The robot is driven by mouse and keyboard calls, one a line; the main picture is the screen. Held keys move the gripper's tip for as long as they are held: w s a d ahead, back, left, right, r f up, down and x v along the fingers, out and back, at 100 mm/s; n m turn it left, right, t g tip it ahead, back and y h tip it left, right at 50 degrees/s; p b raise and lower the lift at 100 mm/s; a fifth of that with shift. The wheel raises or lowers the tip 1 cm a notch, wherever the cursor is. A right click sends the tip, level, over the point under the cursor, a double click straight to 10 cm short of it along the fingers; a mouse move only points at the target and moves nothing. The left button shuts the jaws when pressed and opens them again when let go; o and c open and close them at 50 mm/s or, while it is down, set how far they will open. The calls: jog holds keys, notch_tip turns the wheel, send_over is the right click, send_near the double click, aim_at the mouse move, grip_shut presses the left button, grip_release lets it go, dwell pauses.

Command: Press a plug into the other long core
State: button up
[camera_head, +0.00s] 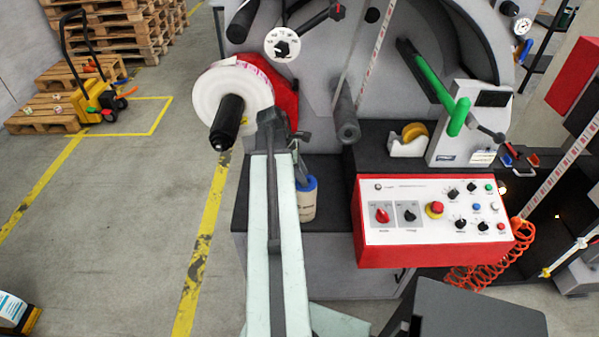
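My pale arm runs up the middle of the picture from the bottom edge. At its far end is my gripper (285,122), a small dark shape in front of a red part beside the white roll. Its fingers are not clear, and I cannot tell if it holds anything. I cannot make out a plug or a long core for certain. The white roll (213,90) sits around a black spindle (228,120) that points toward me, just left of my arm's end.
The grey rewinder (445,35) stands behind. A red-edged control panel (430,215) is right of my arm. A tape dispenser (408,142) and a blue-lidded container (307,195) stand near. Pallets (115,40) and a yellow pallet truck (95,98) are far left.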

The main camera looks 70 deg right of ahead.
jog(key=shift+r, duration=0.1)
grip_shut()
dwell(0.8)
grip_release()
jog(key=p+v, duration=0.7)
jog(key=shift+w+r, duration=0.15)
jog(key=shift+r, duration=0.15)
